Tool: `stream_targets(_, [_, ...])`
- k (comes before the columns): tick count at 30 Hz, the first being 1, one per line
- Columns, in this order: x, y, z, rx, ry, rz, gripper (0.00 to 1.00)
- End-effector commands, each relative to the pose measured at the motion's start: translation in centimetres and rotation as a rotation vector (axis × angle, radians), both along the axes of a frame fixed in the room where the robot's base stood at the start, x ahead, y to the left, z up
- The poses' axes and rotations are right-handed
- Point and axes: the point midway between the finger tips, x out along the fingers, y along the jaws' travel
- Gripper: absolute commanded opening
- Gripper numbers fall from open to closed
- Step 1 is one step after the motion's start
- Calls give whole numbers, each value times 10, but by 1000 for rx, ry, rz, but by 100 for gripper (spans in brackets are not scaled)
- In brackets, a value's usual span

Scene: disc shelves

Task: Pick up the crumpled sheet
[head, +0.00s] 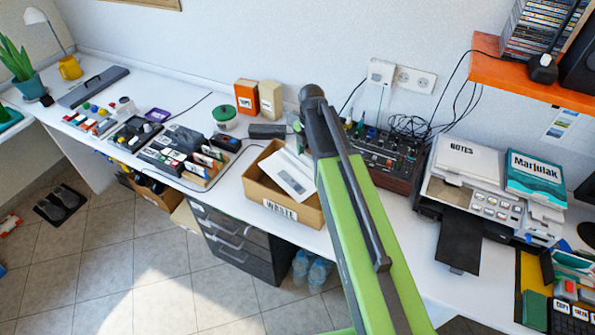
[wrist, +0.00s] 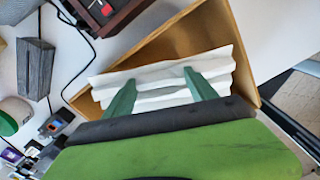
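The crumpled sheet (wrist: 160,90) is white with pleat-like folds and lies in the cardboard box in the wrist view. My gripper (wrist: 159,76) has its two green fingers spread apart over the sheet, with white paper visible between them. Whether the fingertips touch the paper I cannot tell. In the head view, white paper (head: 287,172) with a grey patch shows inside the box labelled WASTE (head: 290,211).
A mixer-like device (head: 378,157) with cables stands behind the box, and a printer (head: 478,200) stands to its right. Card trays (head: 185,155) sit further left. An orange shelf (head: 530,78) overhangs at right.

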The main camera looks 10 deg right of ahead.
Motion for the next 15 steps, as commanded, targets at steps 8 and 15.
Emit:
stream_targets(8, [0,0,0,0,0,1,28])
stream_targets(15, [0,1,0,0,0,1,10])
